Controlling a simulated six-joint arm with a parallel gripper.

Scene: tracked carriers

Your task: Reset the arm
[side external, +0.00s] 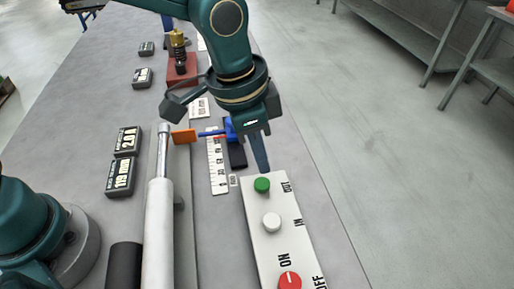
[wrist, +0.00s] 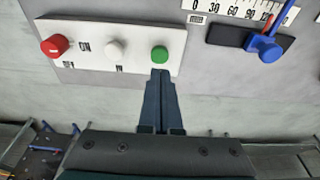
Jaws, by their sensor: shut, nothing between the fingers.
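My gripper (side external: 263,168) is shut with nothing in it and points down at the end of a white control panel (side external: 264,205). Its tips are right by the green button (side external: 262,185); I cannot tell whether they touch it. In the wrist view the closed fingers (wrist: 160,74) end just below the green button (wrist: 160,53). The panel carries the labels OUT, IN, ON and OFF. A silver cylinder (side external: 160,225) with its rod out lies left of the panel.
An orange plate (side external: 184,136) stands near the rod's end. A blue lever piece on a black base (side external: 238,156) sits by a numbered scale (side external: 217,168). Dark numbered displays (side external: 120,176) lie at left. The bench's right strip is clear.

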